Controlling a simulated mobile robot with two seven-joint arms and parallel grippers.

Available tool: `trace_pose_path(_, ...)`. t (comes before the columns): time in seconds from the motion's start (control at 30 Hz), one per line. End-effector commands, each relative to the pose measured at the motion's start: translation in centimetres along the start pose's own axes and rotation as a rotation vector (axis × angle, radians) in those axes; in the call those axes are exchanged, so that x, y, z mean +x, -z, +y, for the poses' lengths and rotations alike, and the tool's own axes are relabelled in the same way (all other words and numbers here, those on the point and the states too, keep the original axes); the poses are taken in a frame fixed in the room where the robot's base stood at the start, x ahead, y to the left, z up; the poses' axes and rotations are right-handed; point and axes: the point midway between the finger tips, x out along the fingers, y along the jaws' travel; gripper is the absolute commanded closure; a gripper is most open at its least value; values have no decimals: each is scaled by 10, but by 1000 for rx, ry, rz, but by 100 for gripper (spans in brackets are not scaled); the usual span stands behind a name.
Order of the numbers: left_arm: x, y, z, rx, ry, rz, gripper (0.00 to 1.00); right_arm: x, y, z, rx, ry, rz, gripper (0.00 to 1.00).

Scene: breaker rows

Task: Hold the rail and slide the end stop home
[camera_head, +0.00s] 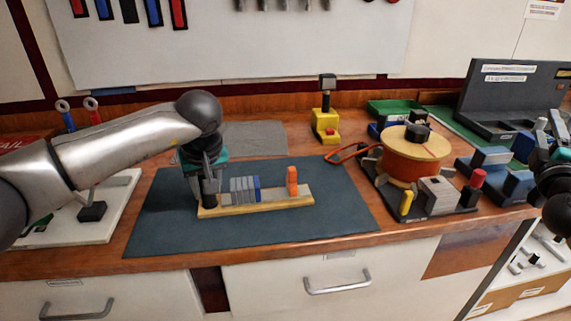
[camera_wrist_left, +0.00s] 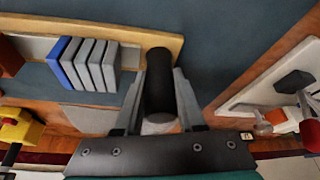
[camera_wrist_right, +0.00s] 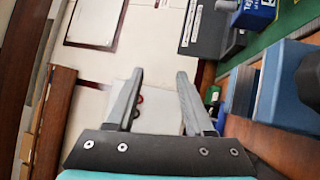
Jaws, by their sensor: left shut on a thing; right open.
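The rail with its wooden base (camera_head: 275,205) lies on the dark mat. Several grey breakers (camera_head: 238,189) and one blue breaker (camera_head: 254,188) stand side by side on it, left of its middle. An orange end stop (camera_head: 292,181) stands upright towards the right end, apart from the blue breaker. My left gripper (camera_head: 208,196) is shut on a black post at the rail's left end; the black post (camera_wrist_left: 159,82) shows between the fingers in the left wrist view. My right gripper (camera_wrist_right: 158,85) is open and empty, at the far right, away from the rail.
A cable spool (camera_head: 408,155) stands right of the mat (camera_head: 335,218), beside blue blocks and a dark case (camera_head: 515,100). A yellow device (camera_head: 326,125) stands behind. A white board (camera_head: 85,215) lies at left. The mat right of the rail is clear.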

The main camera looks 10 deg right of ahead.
Motion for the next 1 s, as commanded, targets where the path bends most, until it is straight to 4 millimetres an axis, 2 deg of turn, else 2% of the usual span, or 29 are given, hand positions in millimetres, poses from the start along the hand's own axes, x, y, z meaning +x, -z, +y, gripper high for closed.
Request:
trace_pose_path(0.03,4,-7,-1,3,9,-21,100,-3,12,-6,-80,-3,12,48)
trace_pose_path(0.37,4,-7,-2,3,11,-21,100,-26,98,-22,-654,-88,95,48)
trace_pose_path(0.67,4,-7,-3,3,12,-21,100,-54,187,-16,-1148,-257,128,48)
trace_pose_path(0.87,5,-7,-3,2,13,-21,100,-83,246,-7,-1435,-388,118,48)
trace_pose_path(1.0,5,-6,-3,2,13,-21,100,-121,288,-26,-1500,-374,202,48)
